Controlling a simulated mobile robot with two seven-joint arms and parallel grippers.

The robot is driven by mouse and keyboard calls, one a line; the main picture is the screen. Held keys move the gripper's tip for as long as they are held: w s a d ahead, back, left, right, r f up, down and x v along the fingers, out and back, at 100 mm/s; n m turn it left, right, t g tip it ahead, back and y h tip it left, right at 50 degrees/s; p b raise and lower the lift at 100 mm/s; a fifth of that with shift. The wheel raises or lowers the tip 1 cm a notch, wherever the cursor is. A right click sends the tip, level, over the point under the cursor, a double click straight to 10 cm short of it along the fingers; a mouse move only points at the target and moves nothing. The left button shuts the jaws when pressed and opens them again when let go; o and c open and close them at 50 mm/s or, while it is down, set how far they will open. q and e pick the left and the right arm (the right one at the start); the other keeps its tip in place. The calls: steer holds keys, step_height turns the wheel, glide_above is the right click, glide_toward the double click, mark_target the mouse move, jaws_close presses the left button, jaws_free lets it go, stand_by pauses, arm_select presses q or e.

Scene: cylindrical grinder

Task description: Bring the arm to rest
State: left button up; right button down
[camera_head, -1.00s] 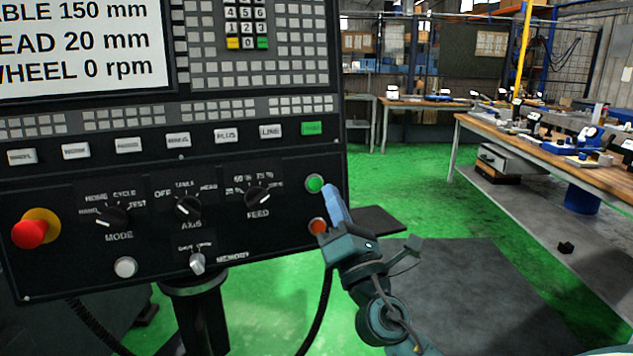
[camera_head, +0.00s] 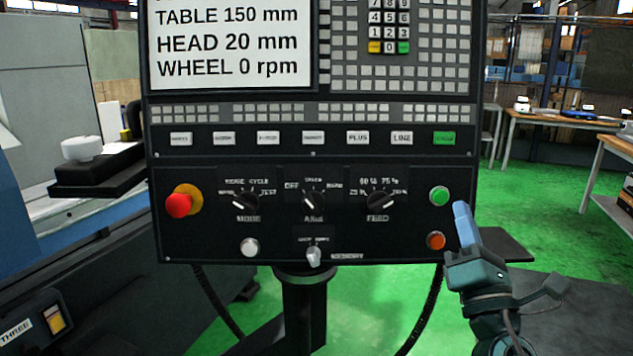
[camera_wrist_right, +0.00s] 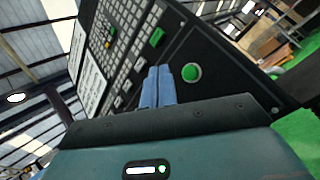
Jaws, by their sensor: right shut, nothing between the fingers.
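My right gripper (camera_head: 463,222) is at the right edge of the control panel (camera_head: 330,215), beside the green button (camera_head: 439,196) and the orange button (camera_head: 436,240). Its blue fingers are together, with nothing between them. In the right wrist view the shut fingers (camera_wrist_right: 158,84) point toward the panel, with the green button (camera_wrist_right: 191,72) just to their right. I cannot tell whether the fingertips touch the panel. My left gripper is not in view.
The panel carries a red stop knob (camera_head: 179,204), rotary switches and a screen (camera_head: 230,45), on a dark post (camera_head: 304,310). Machine housing stands at the left. Workbenches (camera_head: 560,120) stand at the back right. Green floor (camera_head: 545,210) is open between.

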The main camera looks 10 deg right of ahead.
steer(key=s+a+f+m+g+y+p, duration=0.2)
steer(key=a+f+m+g, duration=0.3)
steer(key=f, duration=0.7)
steer(key=s+a+f+m+g+y+p, duration=0.15)
steer(key=f+m+g, duration=0.25)
steer(key=f+m, duration=0.55)
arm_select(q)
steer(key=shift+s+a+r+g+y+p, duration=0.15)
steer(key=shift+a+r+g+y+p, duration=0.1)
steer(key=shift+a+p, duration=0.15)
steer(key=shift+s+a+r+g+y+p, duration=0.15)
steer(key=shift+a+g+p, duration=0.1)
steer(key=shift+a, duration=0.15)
arm_select(e)
steer(key=s+a+f+m+g+y, duration=0.1)
steer(key=s+a+f+m+g, duration=0.1)
steer(key=s+a+f+m, duration=0.2)
steer(key=s+a+f+m+g+y, duration=0.2)
steer(key=s+a+f+m+g, duration=0.1)
steer(key=s+f, duration=0.6)
step_height(320, 180, down, 2)
steer(key=shift+s+a+f+m, duration=0.2)
steer(key=shift+s+a+m, duration=0.35)
steer(key=shift+a, duration=0.55)
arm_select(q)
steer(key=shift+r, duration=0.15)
arm_select(e)
steer(key=shift+w+y, duration=0.2)
steer(key=shift+y, duration=0.05)
